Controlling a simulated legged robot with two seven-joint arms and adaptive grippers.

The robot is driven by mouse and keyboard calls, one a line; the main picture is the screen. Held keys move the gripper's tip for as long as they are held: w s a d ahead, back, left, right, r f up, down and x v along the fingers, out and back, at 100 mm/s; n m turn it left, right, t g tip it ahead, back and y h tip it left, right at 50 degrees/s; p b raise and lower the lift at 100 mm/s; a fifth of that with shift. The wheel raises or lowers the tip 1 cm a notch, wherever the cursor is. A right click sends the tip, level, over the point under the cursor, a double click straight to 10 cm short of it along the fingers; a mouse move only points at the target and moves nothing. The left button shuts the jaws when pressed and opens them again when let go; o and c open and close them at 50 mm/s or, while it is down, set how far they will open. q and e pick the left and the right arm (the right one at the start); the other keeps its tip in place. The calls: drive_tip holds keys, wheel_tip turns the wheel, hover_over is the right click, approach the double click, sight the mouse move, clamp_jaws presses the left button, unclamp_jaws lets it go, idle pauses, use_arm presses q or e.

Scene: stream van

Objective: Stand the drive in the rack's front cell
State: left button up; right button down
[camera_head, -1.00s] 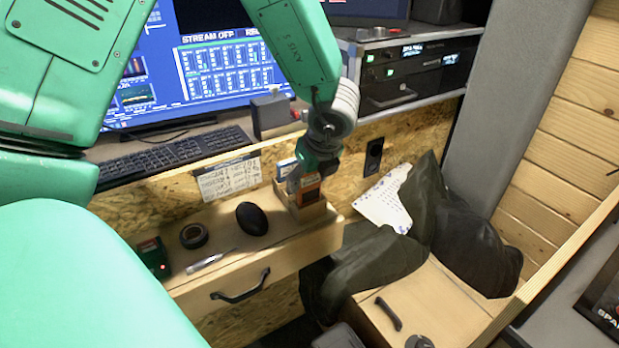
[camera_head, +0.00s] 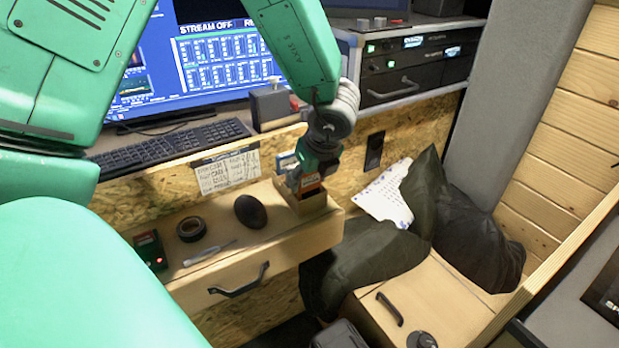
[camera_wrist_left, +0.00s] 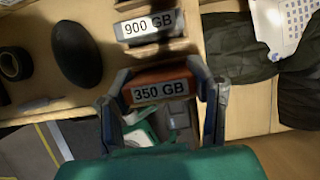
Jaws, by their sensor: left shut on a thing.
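My left gripper (camera_head: 308,177) is shut on an orange drive (camera_head: 311,185). In the left wrist view the held drive (camera_wrist_left: 158,84) shows its 350 GB label between the fingers. The small wooden rack (camera_head: 313,206) stands at the right end of the shelf, and the gripper is over it. A grey drive marked 900 GB (camera_wrist_left: 148,25) stands in another cell of the rack; its pale edge shows behind the gripper in the head view. The gripper hides part of the rack, and I cannot tell whether the held drive's lower end is inside the front cell. My right gripper is out of view.
On the shelf left of the rack are a black mouse (camera_head: 251,211), a tape roll (camera_head: 191,229), a pen-like tool (camera_head: 209,254) and a dark box with a red light (camera_head: 150,250). A keyboard (camera_head: 170,149) lies behind. A dark jacket (camera_head: 385,255) lies to the right.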

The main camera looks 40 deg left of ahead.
use_arm(q)
drive_tip(key=shift+f+b, duration=0.65)
drive_tip(key=shift+f, duration=0.15)
drive_tip(key=o, duration=1.3)
drive_tip(key=shift+r, duration=0.1)
drive_tip(key=v, duration=1.1)
drive_tip(key=shift+r, duration=0.4)
drive_tip(key=shift+d, duration=0.1)
